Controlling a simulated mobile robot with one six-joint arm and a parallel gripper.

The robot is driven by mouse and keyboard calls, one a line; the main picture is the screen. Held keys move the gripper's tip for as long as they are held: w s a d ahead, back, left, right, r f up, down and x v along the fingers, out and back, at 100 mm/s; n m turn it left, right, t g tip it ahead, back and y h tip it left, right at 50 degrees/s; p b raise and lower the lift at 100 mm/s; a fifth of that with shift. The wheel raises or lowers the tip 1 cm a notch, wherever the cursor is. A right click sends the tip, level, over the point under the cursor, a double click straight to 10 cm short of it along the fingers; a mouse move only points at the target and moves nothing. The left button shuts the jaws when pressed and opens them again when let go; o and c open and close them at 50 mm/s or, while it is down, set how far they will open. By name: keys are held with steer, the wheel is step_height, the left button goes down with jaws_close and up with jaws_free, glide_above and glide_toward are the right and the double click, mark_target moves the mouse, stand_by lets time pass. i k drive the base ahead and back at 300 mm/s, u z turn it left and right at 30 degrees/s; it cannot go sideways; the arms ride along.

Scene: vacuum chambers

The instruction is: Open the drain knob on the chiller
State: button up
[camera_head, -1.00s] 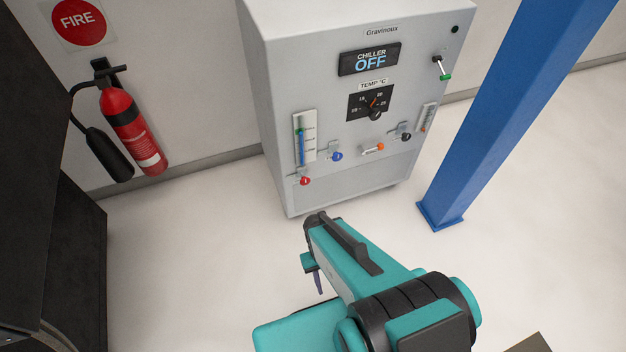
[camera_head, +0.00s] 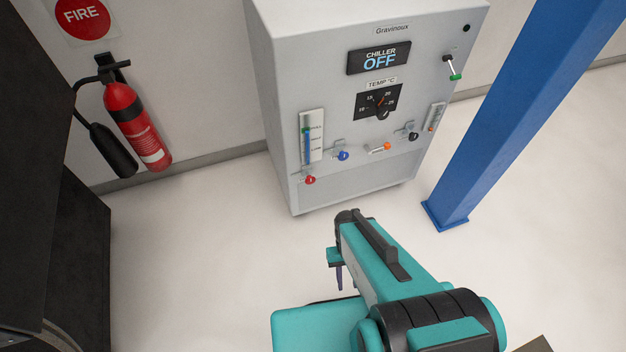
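The chiller (camera_head: 345,180) is a light grey cabinet standing against the wall, with a display reading CHILLER OFF. Low on its front are a red knob (camera_head: 310,180), a blue knob (camera_head: 343,155), an orange-tipped valve (camera_head: 380,148) and a black knob (camera_head: 412,136). I can read no label that tells which is the drain. My arm reaches in from the lower right, below and in front of the chiller. A thin purple part near my gripper (camera_head: 339,278) shows under its end, apart from the knobs. The arm hides the rest, so its opening cannot be seen.
A blue post (camera_head: 500,125) stands on the floor right of the chiller. A red fire extinguisher (camera_head: 135,125) hangs on the wall at left. A dark cabinet (camera_head: 75,250) fills the left edge. The floor in front of the chiller is clear.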

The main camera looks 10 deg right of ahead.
mark_target(310, 179)
steer(key=z, duration=0.1)
steer(key=k, duration=1.4)
steer(key=u, duration=1.25)
steer(key=i, duration=1)
steer(key=z, duration=0.05)
